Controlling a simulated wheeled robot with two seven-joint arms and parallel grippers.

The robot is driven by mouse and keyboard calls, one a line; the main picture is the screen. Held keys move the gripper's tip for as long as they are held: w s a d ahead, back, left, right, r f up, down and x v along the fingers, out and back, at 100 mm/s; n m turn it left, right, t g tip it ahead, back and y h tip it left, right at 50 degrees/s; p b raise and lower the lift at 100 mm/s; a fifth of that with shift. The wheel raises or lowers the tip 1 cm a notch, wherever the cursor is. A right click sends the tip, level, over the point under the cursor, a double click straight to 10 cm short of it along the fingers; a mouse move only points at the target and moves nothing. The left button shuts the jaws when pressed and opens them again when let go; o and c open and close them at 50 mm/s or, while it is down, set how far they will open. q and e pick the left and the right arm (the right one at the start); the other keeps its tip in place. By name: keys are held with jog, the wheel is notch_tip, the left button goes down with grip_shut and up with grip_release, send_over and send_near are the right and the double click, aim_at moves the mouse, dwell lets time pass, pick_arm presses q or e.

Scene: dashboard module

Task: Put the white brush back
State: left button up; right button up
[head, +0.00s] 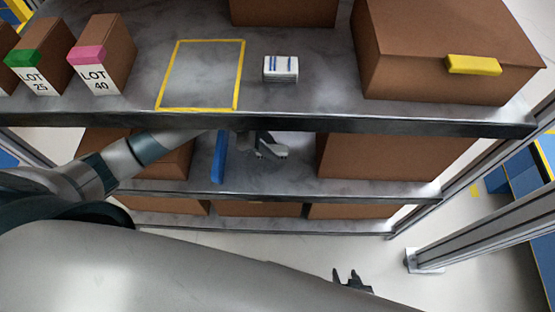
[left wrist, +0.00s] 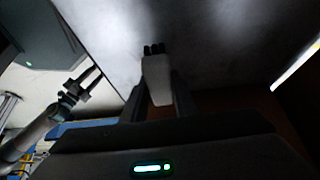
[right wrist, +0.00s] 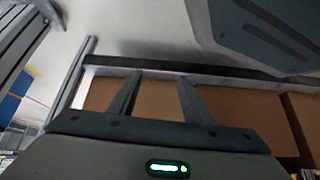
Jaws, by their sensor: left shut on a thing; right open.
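The white brush (left wrist: 157,82) is held between my left gripper's fingers in the left wrist view, with dark tips at its far end. In the head view my left gripper (head: 262,143) is below the upper shelf's front edge, at the middle shelf level, and the white brush (head: 272,152) shows at its tip. The upper shelf partly hides this gripper. My right gripper (head: 351,279) is open and empty, low in front of the shelves. Its two fingers (right wrist: 160,95) are spread apart in the right wrist view.
The upper shelf (head: 320,108) carries a yellow outlined empty area (head: 203,75), a blue-striped white block (head: 281,68), lot boxes (head: 103,58) and a large carton (head: 440,40) with a yellow item (head: 474,65). A blue upright piece (head: 218,157) stands left of my left gripper. Cartons (head: 385,165) flank it.

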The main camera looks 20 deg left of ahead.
pick_arm(q)
jog(key=s+d, duration=0.2)
jog(key=shift+s+d+p, duration=0.3)
jog(key=shift+d+p, duration=0.05)
jog(key=shift+d, duration=0.05)
pick_arm(e)
jog(key=shift+w+a+r+t, duration=0.4)
jog(key=shift+a+r+t, duration=0.1)
jog(key=shift+a+r, duration=0.15)
pick_arm(q)
jog(key=shift+f, duration=0.1)
notch_tip(320, 180, down, 3)
jog(key=shift+r, duration=0.2)
jog(key=shift+f, duration=0.35)
pick_arm(e)
jog(key=shift+s+d+f+g, duration=0.15)
jog(key=shift+s+d+f, duration=0.1)
jog(key=shift+s, duration=0.15)
jog(key=shift+s+d+f+g, duration=0.15)
jog(key=shift+s+d+f, duration=0.1)
jog(key=shift+s, duration=0.15)
pick_arm(q)
jog(key=shift+f, duration=0.15)
pick_arm(e)
jog(key=shift+w, duration=0.1)
